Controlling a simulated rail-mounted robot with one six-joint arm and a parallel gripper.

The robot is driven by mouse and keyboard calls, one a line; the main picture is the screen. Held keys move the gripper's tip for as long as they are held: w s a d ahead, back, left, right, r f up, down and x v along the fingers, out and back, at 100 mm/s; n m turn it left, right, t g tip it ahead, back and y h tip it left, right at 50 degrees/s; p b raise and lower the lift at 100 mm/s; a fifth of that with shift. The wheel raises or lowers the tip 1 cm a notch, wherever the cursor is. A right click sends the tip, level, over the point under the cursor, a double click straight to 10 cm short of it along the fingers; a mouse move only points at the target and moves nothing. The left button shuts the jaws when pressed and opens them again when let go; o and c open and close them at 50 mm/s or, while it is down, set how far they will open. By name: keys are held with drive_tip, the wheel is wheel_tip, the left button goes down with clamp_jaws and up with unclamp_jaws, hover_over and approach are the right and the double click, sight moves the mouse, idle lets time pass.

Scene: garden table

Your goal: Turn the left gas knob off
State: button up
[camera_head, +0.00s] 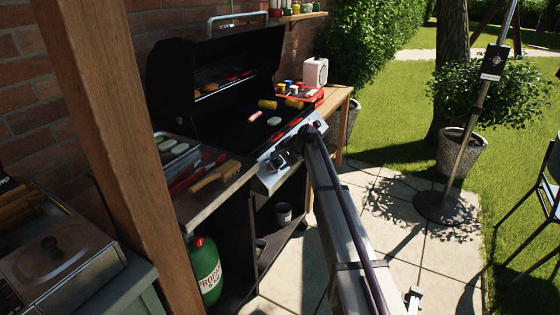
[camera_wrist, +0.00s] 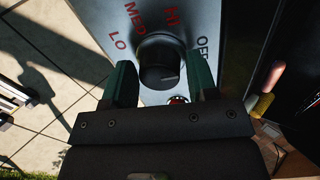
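A round dark gas knob (camera_wrist: 158,60) sits on the grill's metal front panel (camera_wrist: 105,18) in the wrist view. Red LO, MED and HI marks and a dark OFF mark ring it. I cannot clearly tell which mark the knob points to. My gripper (camera_wrist: 160,72) is open, with one green finger on each side of the knob. The left finger looks close to the knob and a narrow gap shows at the right finger. In the head view my gripper (camera_head: 287,160) is at the left part of the grill's front panel (camera_head: 268,181), and it partly hides the knob.
The black grill lid (camera_head: 225,60) stands open, with food on the grate. Left of the panel is a side shelf (camera_head: 210,192) with a wooden-handled tool. A green propane bottle (camera_head: 206,266) stands below. A wooden post (camera_head: 125,130) rises at left. The paving at right is mostly clear.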

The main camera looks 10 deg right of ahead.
drive_tip(key=shift+o, duration=1.1)
drive_tip(key=p+v, duration=0.8)
drive_tip(key=v, duration=0.2)
drive_tip(key=shift+d+r, duration=0.2)
drive_tip(key=shift+r, duration=0.1)
drive_tip(key=shift+s, duration=0.15)
